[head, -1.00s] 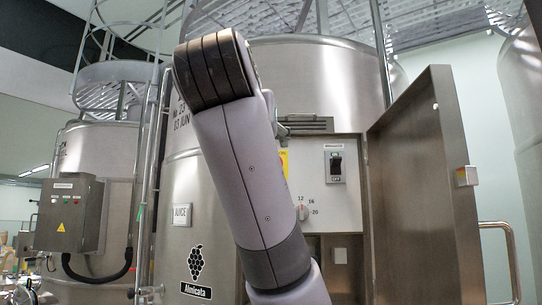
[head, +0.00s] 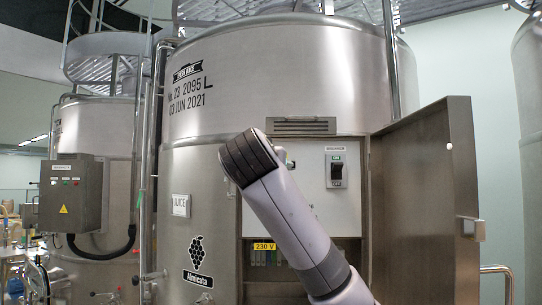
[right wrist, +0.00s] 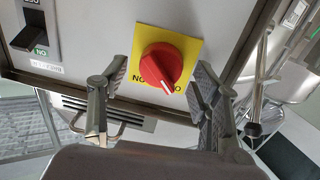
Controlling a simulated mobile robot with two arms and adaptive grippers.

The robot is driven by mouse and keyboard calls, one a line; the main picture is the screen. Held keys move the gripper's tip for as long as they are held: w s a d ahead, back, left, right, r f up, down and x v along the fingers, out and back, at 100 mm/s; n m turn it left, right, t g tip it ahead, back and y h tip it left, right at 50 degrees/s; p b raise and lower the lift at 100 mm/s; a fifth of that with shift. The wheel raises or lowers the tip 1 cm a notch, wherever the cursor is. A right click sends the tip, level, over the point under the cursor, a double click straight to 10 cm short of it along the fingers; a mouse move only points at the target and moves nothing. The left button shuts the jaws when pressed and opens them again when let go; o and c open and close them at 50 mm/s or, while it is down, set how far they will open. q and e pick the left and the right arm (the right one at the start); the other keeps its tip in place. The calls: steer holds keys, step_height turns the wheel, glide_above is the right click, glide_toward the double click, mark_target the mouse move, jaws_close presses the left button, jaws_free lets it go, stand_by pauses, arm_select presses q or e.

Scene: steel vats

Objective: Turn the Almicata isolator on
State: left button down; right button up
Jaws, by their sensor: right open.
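The Almicata vat (head: 215,180) stands in the middle of the head view, its grape logo low on the front. Its control cabinet is open. In the right wrist view, seen upside down, a red rotary knob (right wrist: 161,66) sits on a yellow plate; its white mark points to the lower right. A black switch (head: 335,170) under a small label is on the panel; it also shows in the wrist view (right wrist: 28,35). My right gripper (right wrist: 157,72) is open, its fingers on either side of the knob; contact is unclear. My right arm hides the knob in the head view.
The open cabinet door (head: 425,200) stands to the right of the panel. A 230 V label (head: 264,246) marks the lower compartment. A grey control box (head: 72,195) hangs on another vat at the left. A vent (head: 300,126) sits above the panel.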

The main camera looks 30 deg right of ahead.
steer(key=shift+w+d, duration=0.15)
steer(key=shift+w, duration=0.1)
steer(key=shift+c, duration=0.3)
steer(key=c, duration=1.1)
